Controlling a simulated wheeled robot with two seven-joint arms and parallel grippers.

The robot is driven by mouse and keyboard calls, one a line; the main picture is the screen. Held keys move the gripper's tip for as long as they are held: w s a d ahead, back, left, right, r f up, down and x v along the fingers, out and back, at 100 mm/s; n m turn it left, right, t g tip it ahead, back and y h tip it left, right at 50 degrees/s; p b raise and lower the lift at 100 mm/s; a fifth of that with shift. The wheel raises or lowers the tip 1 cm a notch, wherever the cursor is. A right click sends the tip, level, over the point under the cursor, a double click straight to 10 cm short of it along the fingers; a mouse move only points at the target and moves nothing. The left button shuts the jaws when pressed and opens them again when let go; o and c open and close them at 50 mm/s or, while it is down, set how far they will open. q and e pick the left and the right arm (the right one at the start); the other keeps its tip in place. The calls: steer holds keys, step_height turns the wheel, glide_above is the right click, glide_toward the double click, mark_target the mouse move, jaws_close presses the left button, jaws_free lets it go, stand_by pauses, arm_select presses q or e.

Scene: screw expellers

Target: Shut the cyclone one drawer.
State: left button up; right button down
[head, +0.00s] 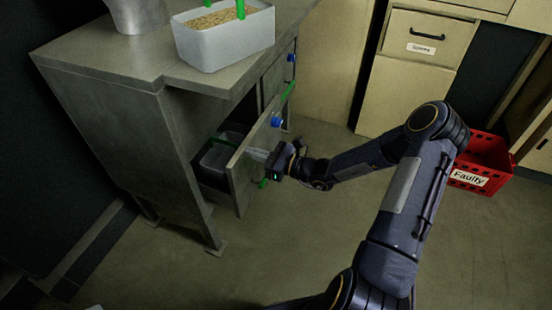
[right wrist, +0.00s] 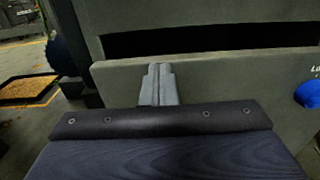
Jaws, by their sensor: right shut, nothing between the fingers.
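An open drawer (head: 243,176) sticks out of the grey metal cabinet (head: 105,100); its label is not readable in the head view. A blue knob (head: 277,122) sits on its front, and a grey bin (head: 218,155) is inside. My right gripper (head: 262,155) is shut and empty, its fingertips at the outer face of the drawer front. In the right wrist view the closed fingers (right wrist: 158,85) point at the drawer front (right wrist: 225,80), with a dark gap above the panel; contact is hard to tell. The blue knob (right wrist: 308,95) is at the right edge. My left gripper is not in view.
A white tub (head: 222,40) of grain-like material and a metal vessel (head: 138,14) stand on the cabinet top. A red crate labelled Faulty (head: 484,158) is on the floor at right. Pale cabinets (head: 418,60) stand behind. The floor before the drawer is clear.

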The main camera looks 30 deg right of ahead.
steer(key=x, duration=1.1)
steer(key=shift+w+a, duration=0.2)
steer(key=shift+w, duration=0.1)
steer(key=shift+r, duration=0.25)
